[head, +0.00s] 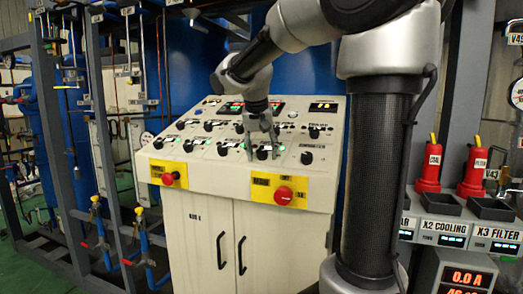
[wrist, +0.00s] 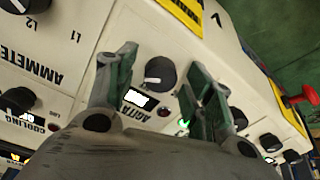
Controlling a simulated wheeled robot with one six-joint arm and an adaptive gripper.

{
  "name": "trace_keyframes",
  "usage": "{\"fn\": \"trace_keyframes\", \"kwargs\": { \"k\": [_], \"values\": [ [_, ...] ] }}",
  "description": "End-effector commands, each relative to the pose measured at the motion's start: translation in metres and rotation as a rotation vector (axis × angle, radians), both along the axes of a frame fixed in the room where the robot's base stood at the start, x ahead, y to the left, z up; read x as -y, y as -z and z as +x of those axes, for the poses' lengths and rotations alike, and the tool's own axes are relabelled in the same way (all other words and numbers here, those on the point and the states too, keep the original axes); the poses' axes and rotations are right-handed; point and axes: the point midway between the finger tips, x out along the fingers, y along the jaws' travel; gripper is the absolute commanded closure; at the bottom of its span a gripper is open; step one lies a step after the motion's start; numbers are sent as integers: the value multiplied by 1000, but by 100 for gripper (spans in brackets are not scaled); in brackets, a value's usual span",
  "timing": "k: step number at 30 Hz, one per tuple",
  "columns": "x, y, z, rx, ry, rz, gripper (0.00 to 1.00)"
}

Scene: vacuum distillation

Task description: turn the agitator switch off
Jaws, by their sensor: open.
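The agitator switch (wrist: 160,73) is a round black knob with a white pointer line on the cream panel. A partly covered label (wrist: 137,103) beginning "AGITA" is beside it. My gripper (wrist: 160,62) is open, with one finger on each side of the knob in the wrist view; I cannot tell whether either finger touches it.
Other black knobs stand close by, such as one at the panel's right (head: 307,158) and the ammeter knob (wrist: 22,5). Two red emergency buttons on yellow plates, left (head: 168,178) and right (head: 283,195), are on the front edge. A green lamp (wrist: 183,123) glows beside a finger.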

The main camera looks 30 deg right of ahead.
Motion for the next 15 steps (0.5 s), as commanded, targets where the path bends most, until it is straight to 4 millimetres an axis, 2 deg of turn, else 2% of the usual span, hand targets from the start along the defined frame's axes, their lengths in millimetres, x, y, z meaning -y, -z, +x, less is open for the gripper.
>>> {"fn": "trace_keyframes", "kwargs": {
  "k": [1,6,9,15],
  "values": [
    [0,0,0,0,0,0,47],
    [0,0,0,0,0,0,78],
    [0,0,0,0,0,0,93],
    [0,0,0,-3,-8,-1,93]
  ]
}}
